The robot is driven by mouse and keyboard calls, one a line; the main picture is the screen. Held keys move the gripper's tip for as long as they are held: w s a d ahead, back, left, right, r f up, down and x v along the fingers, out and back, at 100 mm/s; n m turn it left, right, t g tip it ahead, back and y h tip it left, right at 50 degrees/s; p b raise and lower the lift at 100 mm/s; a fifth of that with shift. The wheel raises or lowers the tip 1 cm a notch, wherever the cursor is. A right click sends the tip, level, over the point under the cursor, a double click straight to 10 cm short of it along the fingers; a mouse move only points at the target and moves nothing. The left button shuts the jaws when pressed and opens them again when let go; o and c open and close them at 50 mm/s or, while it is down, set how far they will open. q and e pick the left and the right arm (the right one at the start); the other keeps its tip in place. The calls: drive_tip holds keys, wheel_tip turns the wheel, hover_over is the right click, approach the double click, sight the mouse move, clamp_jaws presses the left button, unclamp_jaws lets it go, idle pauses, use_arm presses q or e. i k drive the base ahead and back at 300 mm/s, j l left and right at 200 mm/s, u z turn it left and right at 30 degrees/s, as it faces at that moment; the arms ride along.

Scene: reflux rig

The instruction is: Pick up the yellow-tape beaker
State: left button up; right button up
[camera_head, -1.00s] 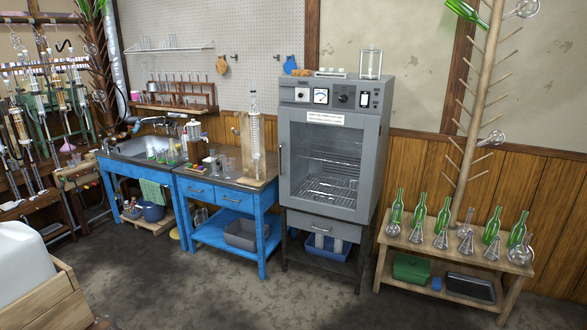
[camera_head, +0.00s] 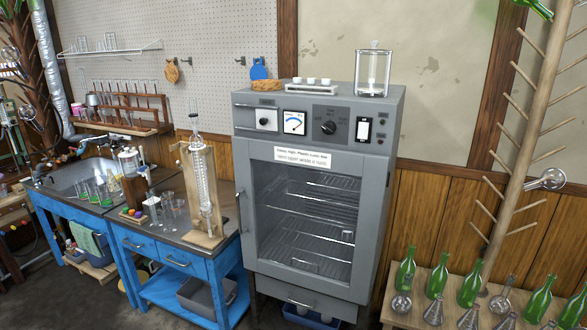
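Several small clear glass beakers (camera_head: 172,208) stand on the worktop of the blue bench, left of a wooden stand with a glass condenser (camera_head: 201,180). More glasses with greenish and coloured parts (camera_head: 102,191) stand by the sink. They are too small for me to tell which one carries yellow tape. A large clear glass vessel (camera_head: 373,72) with a lid stands on top of the grey oven, and no yellow tape shows on it. Neither of my grippers is in view.
The grey oven (camera_head: 325,160) stands right of the blue bench (camera_head: 180,260), its glass door closed. A wooden drying rack (camera_head: 520,150) and a low bench with green bottles (camera_head: 470,284) are at the right. Dark floor shows at the lower left.

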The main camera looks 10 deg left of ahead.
sight(94, 193)
drive_tip(key=i+j, duration=0.6)
drive_tip(key=j, duration=0.2)
drive_tip(key=i+j+z, duration=0.1)
drive_tip(key=i+j, duration=0.5)
drive_tip(key=j, duration=0.2)
